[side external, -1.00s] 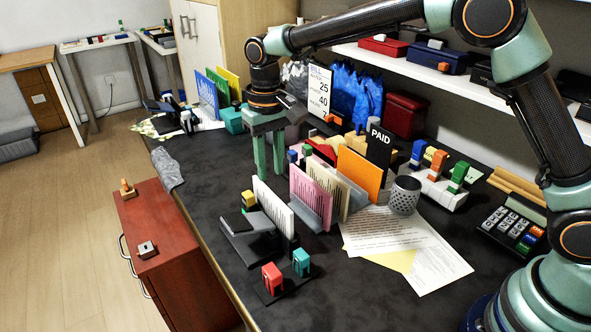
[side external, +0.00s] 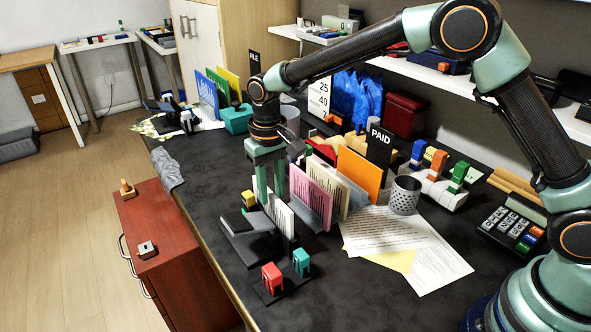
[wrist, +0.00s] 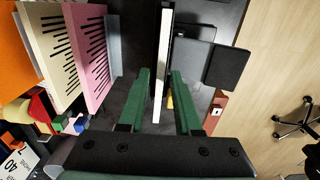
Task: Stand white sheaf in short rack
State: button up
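The white sheaf (side external: 283,220) stands upright beside a low dark grey block at the front of the desk; in the wrist view it is a thin white edge (wrist: 162,70). My gripper (side external: 271,190) points down over the sheaf, with its green fingers (wrist: 159,85) on either side of it. The fingers are open, with a gap on each side of the sheaf. A rack with the PAID divider (side external: 379,150) holds pink (side external: 303,189), cream and orange (side external: 359,174) sheaves. I cannot tell which rack is the short one.
Red and teal clips (side external: 301,263) stand on a dark base in front. A mesh cup (side external: 404,195) and loose papers (side external: 400,235) lie right of the rack. Blue, green and yellow folders (side external: 207,93) stand at the back left. A red cabinet (side external: 160,230) stands beside the desk.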

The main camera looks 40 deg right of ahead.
grip_shut()
jog(key=shift+r, duration=0.1)
jog(key=shift+r, duration=3.2)
